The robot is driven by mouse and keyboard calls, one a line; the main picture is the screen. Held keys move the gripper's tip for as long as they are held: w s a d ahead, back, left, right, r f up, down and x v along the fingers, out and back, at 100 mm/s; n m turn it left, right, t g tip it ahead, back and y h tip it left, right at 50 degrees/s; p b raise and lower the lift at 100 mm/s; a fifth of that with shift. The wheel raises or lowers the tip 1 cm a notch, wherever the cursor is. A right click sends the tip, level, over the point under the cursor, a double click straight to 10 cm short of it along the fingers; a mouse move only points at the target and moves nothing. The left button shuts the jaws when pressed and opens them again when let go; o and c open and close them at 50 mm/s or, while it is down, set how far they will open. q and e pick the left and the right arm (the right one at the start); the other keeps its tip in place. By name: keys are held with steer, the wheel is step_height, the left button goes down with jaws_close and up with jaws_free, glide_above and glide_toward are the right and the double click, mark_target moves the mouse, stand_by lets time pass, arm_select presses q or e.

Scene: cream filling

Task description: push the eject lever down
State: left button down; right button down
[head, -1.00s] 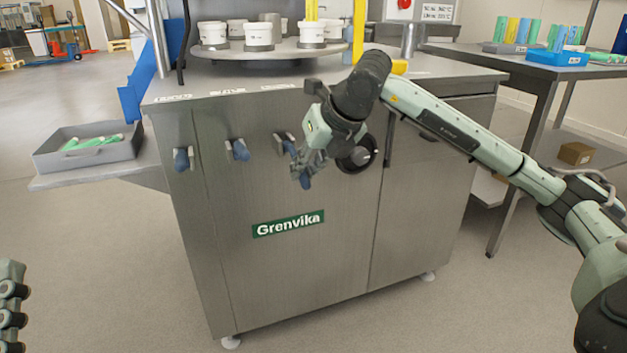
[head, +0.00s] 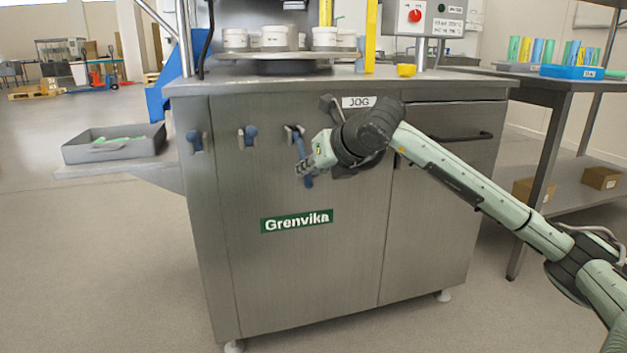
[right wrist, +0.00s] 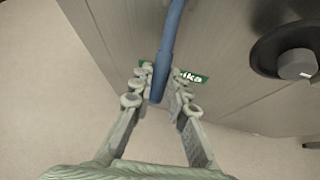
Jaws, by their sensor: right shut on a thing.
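Several blue-handled levers are on the front of the steel Grenvika cabinet (head: 300,270): a left one (head: 194,140), a middle one (head: 249,136) and a right one (head: 297,137). No readable label shows which is the eject lever. My right gripper (head: 306,169) is shut on the right lever, whose tip shows below the fingers and points down. In the right wrist view the blue lever (right wrist: 168,50) runs between the fingertips of my right gripper (right wrist: 160,82). The fingers hide part of it in the head view. My left gripper is out of view.
A black round knob (right wrist: 290,58) is to the right of the gripper, beside the JOG label (head: 359,102). White tubs (head: 275,38) stand on the turntable above. A grey tray (head: 113,145) is at the left. The floor in front is clear.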

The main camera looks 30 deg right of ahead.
steer(key=shift+w+d+f+t+b, duration=0.15)
steer(key=shift+f+t+b, duration=0.3)
steer(key=shift+b, duration=0.25)
steer(key=c, duration=1.5)
jaws_free()
steer(key=shift+o, duration=0.2)
steer(key=v, duration=1.2)
